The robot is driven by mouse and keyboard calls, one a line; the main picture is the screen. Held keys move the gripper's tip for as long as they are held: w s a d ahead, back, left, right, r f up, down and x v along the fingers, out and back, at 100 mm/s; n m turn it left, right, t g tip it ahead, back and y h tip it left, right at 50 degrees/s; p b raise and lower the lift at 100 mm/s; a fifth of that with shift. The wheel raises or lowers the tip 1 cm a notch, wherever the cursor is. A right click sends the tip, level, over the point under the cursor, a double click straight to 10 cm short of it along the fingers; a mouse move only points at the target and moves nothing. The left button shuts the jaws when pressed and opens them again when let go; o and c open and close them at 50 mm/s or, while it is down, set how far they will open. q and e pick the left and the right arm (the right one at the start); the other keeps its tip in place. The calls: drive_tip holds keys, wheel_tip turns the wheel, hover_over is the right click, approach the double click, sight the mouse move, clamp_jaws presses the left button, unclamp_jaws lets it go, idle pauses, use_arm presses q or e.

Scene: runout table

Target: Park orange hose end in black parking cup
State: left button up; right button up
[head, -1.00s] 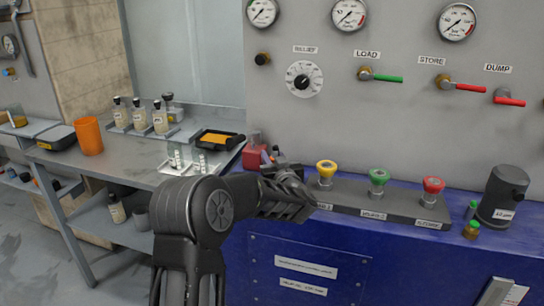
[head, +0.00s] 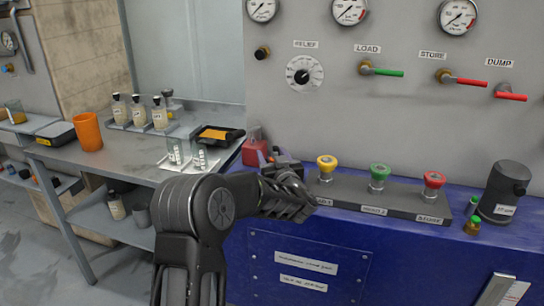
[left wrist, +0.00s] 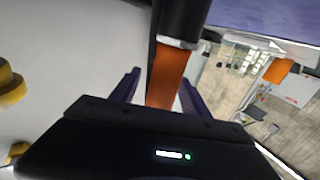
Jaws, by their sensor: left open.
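My left gripper (head: 292,197) is over the back of the blue cabinet, left of the yellow knob. In the left wrist view its two fingers (left wrist: 158,88) stand apart, one on each side of an orange piece that I take for the orange hose end (left wrist: 166,78). A pale ring and a black cylindrical part (left wrist: 184,20) adjoin it. I cannot tell whether that black part is the hose or the parking cup. The orange piece is hidden behind my gripper in the head view. My right gripper is not in view.
Yellow (head: 326,163), green (head: 379,171) and red (head: 433,181) knobs stand on a dark block. A black canister (head: 505,190) stands at the right. A red block (head: 255,152) is behind my gripper. The grey side table (head: 100,165) holds bottles and an orange tumbler (head: 89,132).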

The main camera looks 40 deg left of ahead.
use_arm(q)
drive_tip(key=shift+s+d, duration=0.1)
drive_tip(key=v, duration=0.7)
drive_tip(key=shift+s+d+b, duration=0.2)
drive_tip(key=shift+d+b, duration=0.05)
drive_tip(key=shift+b, duration=0.05)
drive_tip(key=shift+f, duration=0.1)
idle(0.7)
